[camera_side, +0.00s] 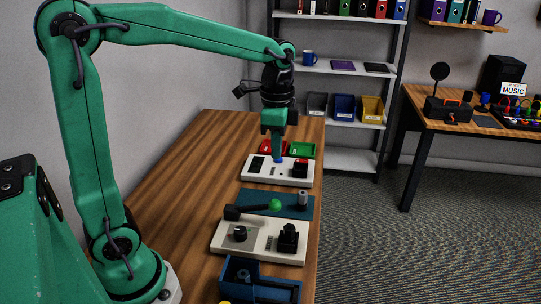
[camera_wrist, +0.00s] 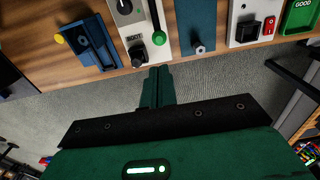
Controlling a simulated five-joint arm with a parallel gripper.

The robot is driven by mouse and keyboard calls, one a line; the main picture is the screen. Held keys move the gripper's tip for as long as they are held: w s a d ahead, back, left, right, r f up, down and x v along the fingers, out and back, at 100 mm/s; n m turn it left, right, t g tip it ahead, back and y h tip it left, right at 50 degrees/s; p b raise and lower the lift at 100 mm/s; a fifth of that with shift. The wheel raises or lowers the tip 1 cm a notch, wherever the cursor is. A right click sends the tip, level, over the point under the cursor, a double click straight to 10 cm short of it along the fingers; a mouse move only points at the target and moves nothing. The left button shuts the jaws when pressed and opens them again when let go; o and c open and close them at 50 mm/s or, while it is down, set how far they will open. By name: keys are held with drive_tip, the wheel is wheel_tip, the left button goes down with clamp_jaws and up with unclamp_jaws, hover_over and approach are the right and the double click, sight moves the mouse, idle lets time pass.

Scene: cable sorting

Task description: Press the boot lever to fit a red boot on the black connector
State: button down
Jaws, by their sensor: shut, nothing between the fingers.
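The boot lever, a rod with a green ball, shows in the side view (camera_side: 275,204) and in the wrist view (camera_wrist: 158,38), beside a white plate labelled BOOT (camera_wrist: 127,22). A black block (camera_side: 288,238) stands upright on that plate and also shows in the wrist view (camera_wrist: 138,59); I cannot tell whether it holds the black connector. I cannot make out a red boot on it. My gripper (camera_side: 277,154) is shut and empty, pointing down beyond the lever in the side view. Its closed fingers show in the wrist view (camera_wrist: 154,70), apart from the lever.
A white panel (camera_side: 262,177) with a dark slot and a red-and-black part lies beneath my gripper. Red (camera_side: 272,147) and green (camera_side: 302,151) bins are behind it. A teal plate (camera_side: 297,212) lies by the lever. A blue fixture (camera_side: 283,290) is at the near end of the wooden table (camera_side: 180,195).

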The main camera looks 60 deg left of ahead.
sight(276, 201)
wheel_tip(276, 201, down, 13)
drive_tip(key=shift+r, duration=0.1)
idle(0.5)
idle(0.3)
drive_tip(key=f, duration=0.1)
drive_tip(key=w+d+f, duration=0.1)
drive_tip(key=f, duration=0.2)
drive_tip(key=shift+w+d+f, duration=0.1)
drive_tip(key=shift+w+d, duration=0.1)
drive_tip(key=shift+w+d+f, duration=0.1)
drive_tip(key=shift+f, duration=0.55)
drive_tip(key=w+d+r, duration=0.1)
drive_tip(key=w+r, duration=0.1)
drive_tip(key=r, duration=0.5)
drive_tip(key=w+d+r, duration=0.1)
drive_tip(key=d+r, duration=0.1)
drive_tip(key=r, duration=0.4)
drive_tip(key=shift+w+d+r, duration=0.3)
drive_tip(key=shift+w+r, duration=0.05)
drive_tip(key=shift+w, duration=0.05)
